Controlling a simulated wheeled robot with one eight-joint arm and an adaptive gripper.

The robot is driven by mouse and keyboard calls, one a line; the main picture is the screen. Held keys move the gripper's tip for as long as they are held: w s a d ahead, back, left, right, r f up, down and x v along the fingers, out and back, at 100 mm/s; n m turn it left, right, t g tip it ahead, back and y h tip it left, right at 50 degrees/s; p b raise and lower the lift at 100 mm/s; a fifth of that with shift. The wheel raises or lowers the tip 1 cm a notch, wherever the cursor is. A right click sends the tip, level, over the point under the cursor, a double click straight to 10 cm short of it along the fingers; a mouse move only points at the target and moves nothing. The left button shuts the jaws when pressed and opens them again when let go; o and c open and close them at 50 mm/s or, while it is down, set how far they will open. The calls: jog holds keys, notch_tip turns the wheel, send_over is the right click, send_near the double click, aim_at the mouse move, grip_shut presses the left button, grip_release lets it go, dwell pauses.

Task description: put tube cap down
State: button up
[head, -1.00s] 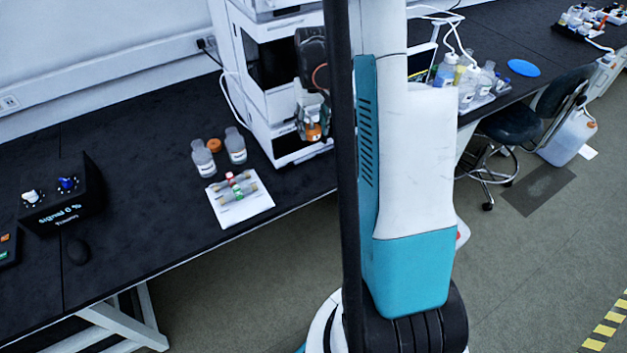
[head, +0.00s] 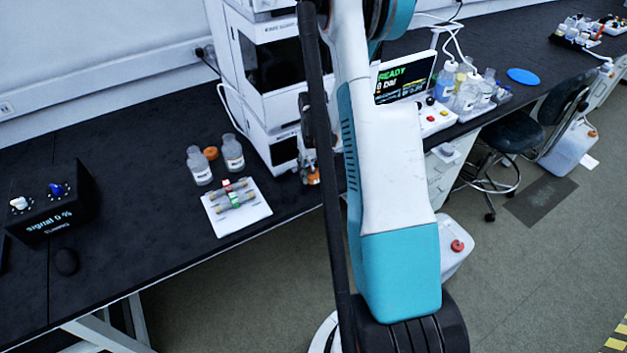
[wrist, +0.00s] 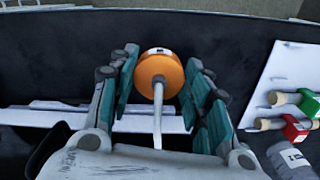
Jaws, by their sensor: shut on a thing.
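The tube cap (wrist: 160,72) is orange, with a pale tube running from its middle toward my wrist. My gripper (wrist: 162,82) is shut on it, with a teal-padded finger on each side. In the head view my gripper (head: 307,166) is low over the black bench (head: 130,170), near its front edge and beside the white instrument stack. The cap shows as a small orange patch (head: 313,178) below it. I cannot tell whether the cap touches the bench. My arm hides part of the gripper there.
Left of my gripper a white mat (head: 240,220) holds columns with red and green clips. Two clear bottles (head: 199,166) (head: 232,152) stand behind it, with another orange cap (head: 210,153) near them. The instrument stack (head: 270,130) stands close behind. A black signal box (head: 52,205) is far left.

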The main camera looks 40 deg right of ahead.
aim_at(313, 173)
jog(key=shift+f+b, duration=0.5)
jog(key=shift+f, duration=1.4)
jog(key=shift+f, duration=0.2)
jog(key=o, duration=1.1)
jog(key=shift+r, duration=0.1)
notch_tip(313, 173, up, 12)
jog(key=p, duration=0.3)
jog(key=shift+r+p, duration=0.15)
jog(key=shift+p, duration=0.25)
